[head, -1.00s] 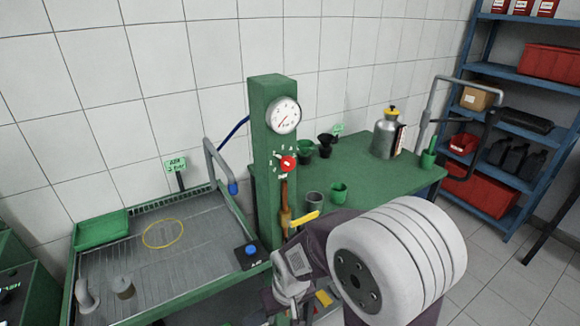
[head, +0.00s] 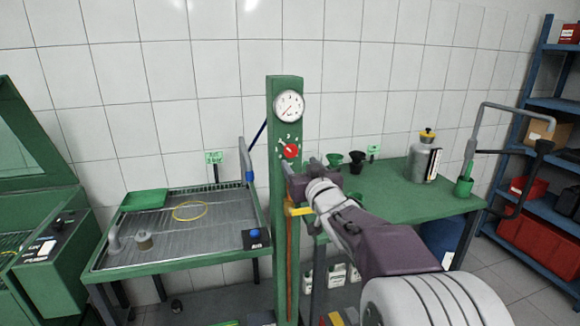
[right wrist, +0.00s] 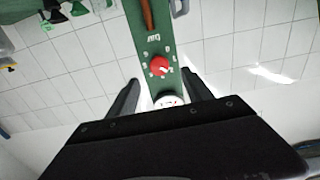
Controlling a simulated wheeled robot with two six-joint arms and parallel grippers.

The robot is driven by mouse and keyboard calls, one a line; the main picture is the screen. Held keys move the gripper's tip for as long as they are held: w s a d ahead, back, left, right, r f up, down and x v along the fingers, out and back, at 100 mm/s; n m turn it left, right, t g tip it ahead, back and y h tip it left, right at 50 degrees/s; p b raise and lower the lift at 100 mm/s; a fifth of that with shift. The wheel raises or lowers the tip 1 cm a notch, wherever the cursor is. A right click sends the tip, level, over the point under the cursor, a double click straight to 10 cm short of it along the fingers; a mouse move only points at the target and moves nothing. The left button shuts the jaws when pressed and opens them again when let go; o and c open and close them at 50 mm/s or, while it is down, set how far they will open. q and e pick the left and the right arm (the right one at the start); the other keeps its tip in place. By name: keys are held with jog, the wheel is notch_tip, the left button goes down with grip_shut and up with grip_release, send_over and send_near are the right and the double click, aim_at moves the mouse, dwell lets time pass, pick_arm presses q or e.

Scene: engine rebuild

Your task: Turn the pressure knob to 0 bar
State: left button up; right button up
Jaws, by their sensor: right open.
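The red pressure knob (head: 290,151) is on the front of a green post (head: 285,230), with a dial of marks around it. A round white gauge (head: 289,105) sits above it. My right gripper (head: 301,167) is just below and in front of the knob. In the right wrist view the knob (right wrist: 160,66) shows beyond and between the two open fingers (right wrist: 150,92), with nothing held. The picture there is upside down, with the gauge (right wrist: 169,101) below the knob. The fingers appear apart from the knob. My left gripper is not in view.
A yellow lever (head: 299,211) is on the post below my right gripper. A wash tray (head: 170,260) with a yellow ring (head: 190,211) stands left. A green table (head: 400,209) with a metal can (head: 421,160) and several cups stands right.

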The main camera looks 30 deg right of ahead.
aim_at(291, 153)
jog(key=p+x, duration=0.1)
jog(key=x, duration=0.8)
jog(key=shift+d, duration=0.15)
jog(key=shift+s+r, duration=0.1)
jog(key=shift+s, duration=0.05)
grip_shut()
